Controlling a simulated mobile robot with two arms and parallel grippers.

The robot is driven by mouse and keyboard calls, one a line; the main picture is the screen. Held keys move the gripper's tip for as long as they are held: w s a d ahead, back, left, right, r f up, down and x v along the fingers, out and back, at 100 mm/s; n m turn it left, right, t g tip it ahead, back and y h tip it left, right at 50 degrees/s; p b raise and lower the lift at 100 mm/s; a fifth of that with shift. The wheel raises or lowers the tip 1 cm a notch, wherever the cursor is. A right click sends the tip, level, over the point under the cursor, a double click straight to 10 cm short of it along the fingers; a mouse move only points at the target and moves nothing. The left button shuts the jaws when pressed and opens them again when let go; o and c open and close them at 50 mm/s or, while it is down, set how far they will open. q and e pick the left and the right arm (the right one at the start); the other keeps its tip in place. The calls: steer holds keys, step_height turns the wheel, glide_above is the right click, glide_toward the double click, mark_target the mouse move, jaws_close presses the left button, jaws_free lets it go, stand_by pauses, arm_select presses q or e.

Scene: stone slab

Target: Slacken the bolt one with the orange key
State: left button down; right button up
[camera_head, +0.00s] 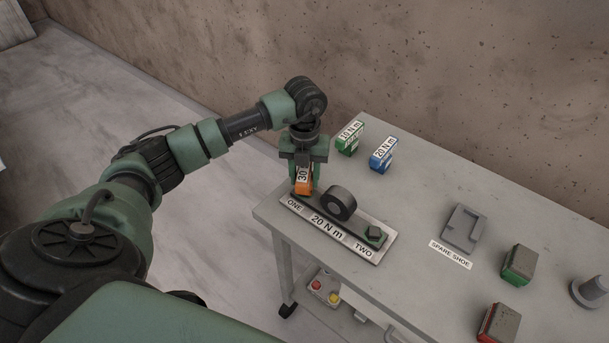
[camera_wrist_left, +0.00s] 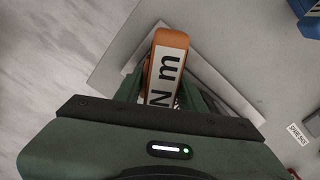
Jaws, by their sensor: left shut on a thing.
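My left gripper (camera_head: 305,172) is shut on the orange key (camera_head: 303,187), whose label starts with 30. It holds the key upright over the ONE end of the bolt plate (camera_head: 350,247). Bolt one is hidden by the key and gripper, so I cannot tell whether the key sits on it. The plate is marked ONE, 20 N m and TWO. A dark bar with a round black wheel (camera_head: 339,203) lies along it. In the wrist view the orange key (camera_wrist_left: 168,48) stands between the fingers. My right gripper is out of view.
A green key (camera_head: 349,138) marked 10 N m and a blue key (camera_head: 383,156) marked 20 N m stand behind the plate. A grey spare shoe (camera_head: 463,229), two dark-topped blocks (camera_head: 519,264) (camera_head: 498,325) and a grey knob (camera_head: 590,291) are rightward. The slab between is clear.

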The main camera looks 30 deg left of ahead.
arm_select(q)
steer(key=shift+f+b, duration=0.35)
steer(key=shift+f, duration=0.15)
steer(key=shift+r+n+p, duration=0.1)
steer(key=shift+n+p, duration=0.2)
steer(key=shift+n, duration=0.3)
steer(key=n+p, duration=0.1)
steer(key=n, duration=0.3)
steer(key=shift+p, duration=0.3)
steer(key=n+p, duration=0.2)
steer(key=n, duration=0.5)
steer(key=shift+p, duration=0.4)
steer(key=shift+r+p, duration=1.15)
steer(key=shift+r, duration=0.55)
steer(key=shift+w, duration=0.1)
